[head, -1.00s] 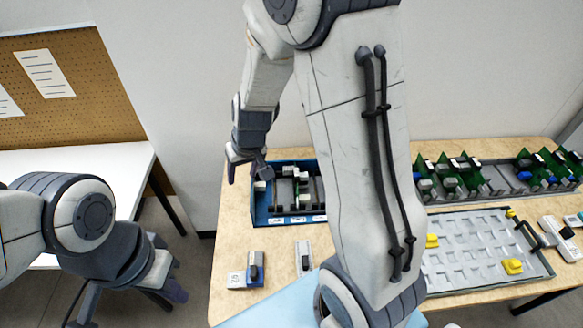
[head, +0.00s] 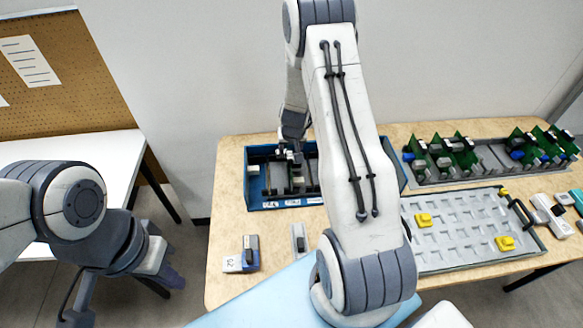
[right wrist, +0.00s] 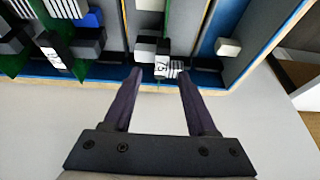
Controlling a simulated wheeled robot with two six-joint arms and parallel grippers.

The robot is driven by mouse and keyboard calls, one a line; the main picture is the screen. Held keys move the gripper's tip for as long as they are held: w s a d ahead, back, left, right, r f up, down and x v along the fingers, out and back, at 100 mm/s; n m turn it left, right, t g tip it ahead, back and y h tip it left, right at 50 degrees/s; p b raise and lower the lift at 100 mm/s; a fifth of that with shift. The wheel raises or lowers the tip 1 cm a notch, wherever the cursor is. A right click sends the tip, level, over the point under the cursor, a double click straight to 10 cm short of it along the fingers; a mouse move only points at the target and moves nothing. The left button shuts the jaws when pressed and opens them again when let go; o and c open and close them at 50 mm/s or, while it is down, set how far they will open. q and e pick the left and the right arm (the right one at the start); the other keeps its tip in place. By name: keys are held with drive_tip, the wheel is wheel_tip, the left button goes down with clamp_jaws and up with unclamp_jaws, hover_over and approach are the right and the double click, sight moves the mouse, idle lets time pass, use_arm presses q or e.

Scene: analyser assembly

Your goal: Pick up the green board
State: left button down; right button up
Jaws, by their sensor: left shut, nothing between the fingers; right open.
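A blue-walled crate (head: 249,180) at the back left of the table holds upright boards with dark, white and grey parts. In the right wrist view, a board with a thin green edge (right wrist: 164,35) stands in the crate, seen nearly edge-on, with a black-and-white block (right wrist: 163,68) at its near end. My right gripper (right wrist: 162,78) is open, its two fingertips to either side of that block, apart from it. In the head view my right gripper (head: 291,150) is over the crate, partly hidden. My left gripper (head: 172,282) hangs low at the left, shut and empty, off the table.
A grey rack (head: 465,172) with several green boards stands at the back right. A grey tray (head: 465,225) with yellow pieces lies in front of it. Small modules (head: 240,258) lie at the front left. A white side table (head: 75,165) stands to the left.

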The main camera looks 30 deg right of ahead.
sight(290, 153)
drive_tip(key=shift+x, duration=1.55)
drive_tip(key=shift+a, duration=0.1)
clamp_jaws()
drive_tip(key=shift+r, duration=0.1)
wheel_tip(290, 153, up, 18)
drive_tip(key=p, duration=1.6)
